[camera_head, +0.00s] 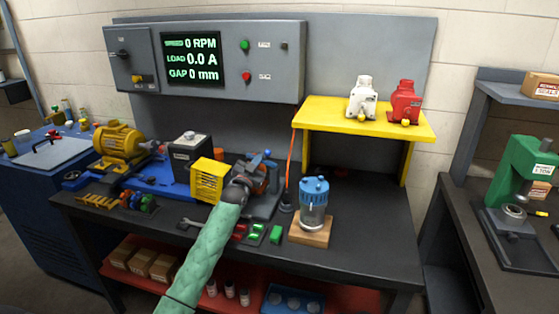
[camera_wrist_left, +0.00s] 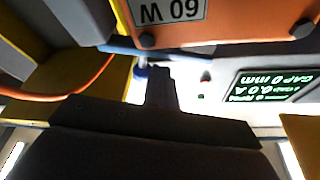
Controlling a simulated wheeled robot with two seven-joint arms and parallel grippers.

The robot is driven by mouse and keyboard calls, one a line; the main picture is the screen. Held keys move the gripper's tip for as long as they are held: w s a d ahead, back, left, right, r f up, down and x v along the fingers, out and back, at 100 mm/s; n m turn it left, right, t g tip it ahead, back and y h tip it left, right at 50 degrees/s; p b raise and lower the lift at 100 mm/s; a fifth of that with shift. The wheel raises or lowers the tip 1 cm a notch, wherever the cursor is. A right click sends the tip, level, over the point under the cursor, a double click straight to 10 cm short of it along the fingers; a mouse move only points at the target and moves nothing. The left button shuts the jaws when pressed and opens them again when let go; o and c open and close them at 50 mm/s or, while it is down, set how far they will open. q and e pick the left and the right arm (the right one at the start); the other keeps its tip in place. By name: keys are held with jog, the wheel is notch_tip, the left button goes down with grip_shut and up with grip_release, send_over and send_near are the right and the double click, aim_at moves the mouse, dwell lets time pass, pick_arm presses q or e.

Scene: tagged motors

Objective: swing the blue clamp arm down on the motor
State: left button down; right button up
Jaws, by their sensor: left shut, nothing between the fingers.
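The orange motor (camera_wrist_left: 250,22), with an upside-down "60 W" label, fills the top of the left wrist view. In the head view it is mostly hidden behind my left gripper (camera_head: 248,180). The blue clamp arm (camera_wrist_left: 185,49) runs as a bar along the motor's edge in the wrist view, with a blue knob near its left part. In the head view a small blue piece of it (camera_head: 267,153) shows above the gripper. My left gripper (camera_wrist_left: 160,72) is shut and empty, its fingertips close to the bar; I cannot tell whether they touch. My right gripper is out of view.
A yellow guard (camera_head: 209,180) and grey box (camera_head: 191,151) stand left of the gripper. The bench's front right is clear.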

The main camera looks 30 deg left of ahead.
pick_arm(q)
jog(key=shift+a+f+n+y, duration=0.2)
jog(key=shift+f+n+y, duration=0.2)
jog(key=shift+n, duration=0.8)
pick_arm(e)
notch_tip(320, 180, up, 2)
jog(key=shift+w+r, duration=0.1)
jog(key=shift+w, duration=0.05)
